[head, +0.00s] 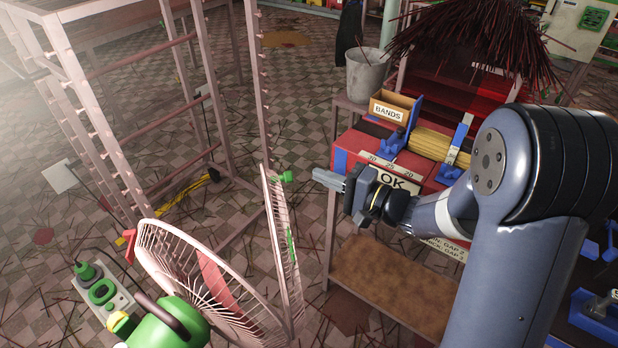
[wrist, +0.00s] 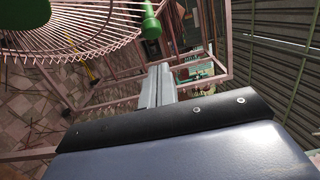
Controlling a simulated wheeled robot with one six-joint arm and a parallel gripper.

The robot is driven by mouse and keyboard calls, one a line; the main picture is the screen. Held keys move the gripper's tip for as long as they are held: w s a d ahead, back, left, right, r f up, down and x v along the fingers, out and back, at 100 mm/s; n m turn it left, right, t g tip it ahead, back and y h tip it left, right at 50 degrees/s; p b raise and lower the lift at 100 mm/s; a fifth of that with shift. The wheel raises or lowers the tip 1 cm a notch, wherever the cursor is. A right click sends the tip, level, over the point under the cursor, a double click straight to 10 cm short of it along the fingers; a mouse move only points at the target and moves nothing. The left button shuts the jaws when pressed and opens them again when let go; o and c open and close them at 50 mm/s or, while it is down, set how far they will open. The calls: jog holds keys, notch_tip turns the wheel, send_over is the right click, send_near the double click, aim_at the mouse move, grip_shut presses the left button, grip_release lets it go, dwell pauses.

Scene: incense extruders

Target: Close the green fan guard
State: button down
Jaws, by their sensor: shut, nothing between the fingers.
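The fan (head: 165,325) stands at the lower left of the head view, with a green motor body and a pale pink wire rear cage (head: 190,262). Its front guard (head: 283,255), a pink wire disc with green parts, stands open at an angle to the cage, seen nearly edge-on. A green knob (head: 286,177) sticks out from the guard's upper edge. My gripper (head: 318,175) is shut and empty, just right of this knob. In the wrist view the guard (wrist: 75,28) and knob (wrist: 151,22) lie beyond and left of my shut gripper (wrist: 158,70).
A pink drying rack (head: 90,100) stands behind the fan. A red bench unit (head: 350,150) with a bands box (head: 392,108) and a lower brown shelf (head: 385,285) is near my arm. A green-buttoned control box (head: 103,293) lies left of the fan. Thin sticks litter the tiled floor.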

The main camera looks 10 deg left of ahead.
jog(key=s+a, duration=0.2)
jog(key=a, duration=0.1)
jog(key=shift+a, duration=0.1)
jog(key=shift+a, duration=0.15)
jog(key=s+a+n+g+h+b, duration=0.1)
jog(key=s+a+n+g+b, duration=0.3)
jog(key=a, duration=0.5)
jog(key=s+a+n+g+b, duration=0.5)
jog(key=s+a+g, duration=0.2)
jog(key=a+g, duration=0.2)
jog(key=shift+s+a+n+g+h, duration=0.35)
jog(key=shift+s+n+g+h, duration=0.05)
jog(key=shift+g, duration=0.5)
jog(key=shift+s, duration=0.1)
